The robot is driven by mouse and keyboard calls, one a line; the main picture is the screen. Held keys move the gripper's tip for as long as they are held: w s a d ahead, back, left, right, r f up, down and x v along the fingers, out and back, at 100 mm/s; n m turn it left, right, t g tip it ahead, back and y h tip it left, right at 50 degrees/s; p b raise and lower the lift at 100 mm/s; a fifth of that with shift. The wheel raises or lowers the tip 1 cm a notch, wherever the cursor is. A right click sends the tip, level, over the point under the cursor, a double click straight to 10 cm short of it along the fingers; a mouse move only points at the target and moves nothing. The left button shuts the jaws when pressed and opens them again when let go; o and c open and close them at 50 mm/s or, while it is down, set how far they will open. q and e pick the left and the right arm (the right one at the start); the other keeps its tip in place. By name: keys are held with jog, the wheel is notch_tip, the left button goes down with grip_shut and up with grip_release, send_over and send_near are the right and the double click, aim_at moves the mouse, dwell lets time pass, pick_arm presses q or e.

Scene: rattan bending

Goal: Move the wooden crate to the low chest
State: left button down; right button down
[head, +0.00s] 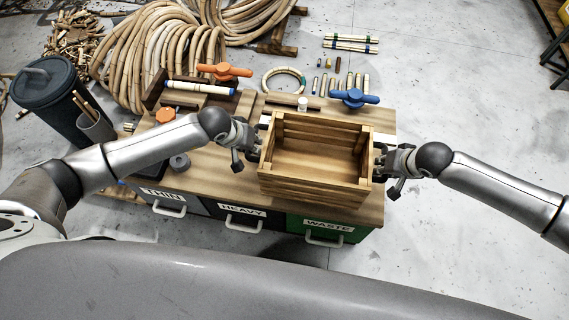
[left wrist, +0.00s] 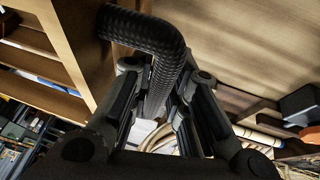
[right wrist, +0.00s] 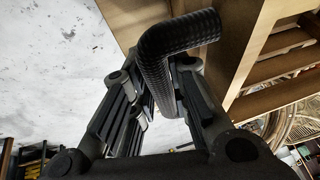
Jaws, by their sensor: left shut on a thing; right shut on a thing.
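The slatted wooden crate (head: 312,188) is upright and looks empty inside in the head view. It is over the right part of the wooden top of a low drawer chest (head: 222,182); I cannot tell whether it touches that top. My left gripper (head: 250,149) is shut on the crate's left handle, a black textured bar (left wrist: 160,45) in the left wrist view. My right gripper (head: 384,163) is shut on the matching right handle (right wrist: 165,55). The chest top under the crate is hidden.
The chest's drawer fronts read THIN, HEAVY and WASTE (head: 327,225). An orange clamp (head: 224,71), a blue clamp (head: 354,97) and short rods lie behind the crate. Rattan coils (head: 150,50) and a dark tumbler (head: 50,95) are at left. Grey floor (head: 460,110) is clear at right.

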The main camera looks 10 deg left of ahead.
pick_arm(q)
jog(key=shift+s+a+r, duration=0.15)
jog(key=shift+s, duration=0.05)
pick_arm(e)
jog(key=shift+s+d+r, duration=0.15)
jog(key=shift+s, duration=0.05)
